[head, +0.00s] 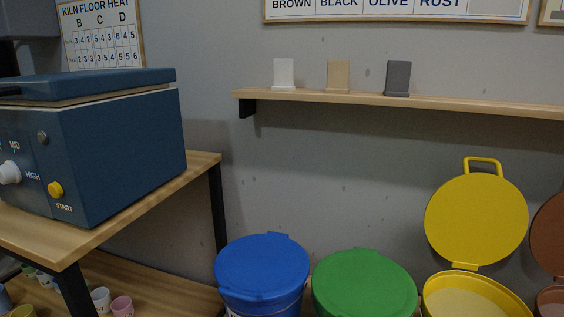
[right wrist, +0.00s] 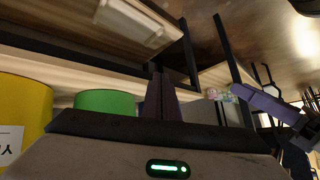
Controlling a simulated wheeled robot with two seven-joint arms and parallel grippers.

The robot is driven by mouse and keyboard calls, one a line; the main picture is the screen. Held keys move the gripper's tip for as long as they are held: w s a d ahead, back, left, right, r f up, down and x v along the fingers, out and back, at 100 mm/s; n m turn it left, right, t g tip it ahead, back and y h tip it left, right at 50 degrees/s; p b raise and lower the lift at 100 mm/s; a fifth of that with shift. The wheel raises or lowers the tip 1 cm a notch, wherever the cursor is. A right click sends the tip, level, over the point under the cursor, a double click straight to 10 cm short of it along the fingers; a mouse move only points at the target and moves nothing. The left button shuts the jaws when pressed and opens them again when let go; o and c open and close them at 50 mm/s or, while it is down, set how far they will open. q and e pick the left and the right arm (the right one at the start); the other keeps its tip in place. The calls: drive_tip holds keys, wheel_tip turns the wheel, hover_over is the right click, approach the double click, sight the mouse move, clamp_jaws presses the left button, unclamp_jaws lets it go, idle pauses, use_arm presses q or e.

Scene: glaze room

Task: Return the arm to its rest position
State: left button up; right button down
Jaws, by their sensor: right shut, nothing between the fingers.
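My right gripper (right wrist: 160,96) shows in the right wrist view, its two dark purple fingers together with nothing between them. It is clear of the bins and furniture around it. In the same view, a similar purple finger shape on a dark arm comes in from the right; it looks like my left gripper (right wrist: 240,92), and its opening cannot be made out. A small colourful thing (right wrist: 218,95) shows by its tip; I cannot tell whether they touch. Neither gripper is in the head view.
A blue kiln (head: 125,150) stands on a wooden table (head: 205,165) at left, with small cups below. A blue bin (head: 262,262) and a green bin (head: 364,285) have lids down. A yellow bin (head: 475,295) stands open. A wall shelf (head: 450,103) holds three tiles.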

use_arm(q)
drive_tip(key=s+a+r+y+p, duration=0.1)
drive_tip(key=a+r+p, duration=0.3)
drive_tip(key=r+p, duration=0.5)
drive_tip(key=s+p, duration=0.1)
drive_tip(key=p, duration=0.4)
drive_tip(key=shift+s+a+r+n+t+y+p, duration=0.2)
drive_tip(key=shift+s+n+t+y+p, duration=0.1)
drive_tip(key=shift+s+t+y+p, duration=0.1)
use_arm(e)
drive_tip(key=s+d+r+h, duration=0.1)
drive_tip(key=d+r, duration=0.3)
drive_tip(key=r, duration=0.5)
drive_tip(key=shift+s+d+r+m+t+h, duration=0.2)
drive_tip(key=shift+s+m+t+h, duration=0.15)
drive_tip(key=shift+s, duration=0.55)
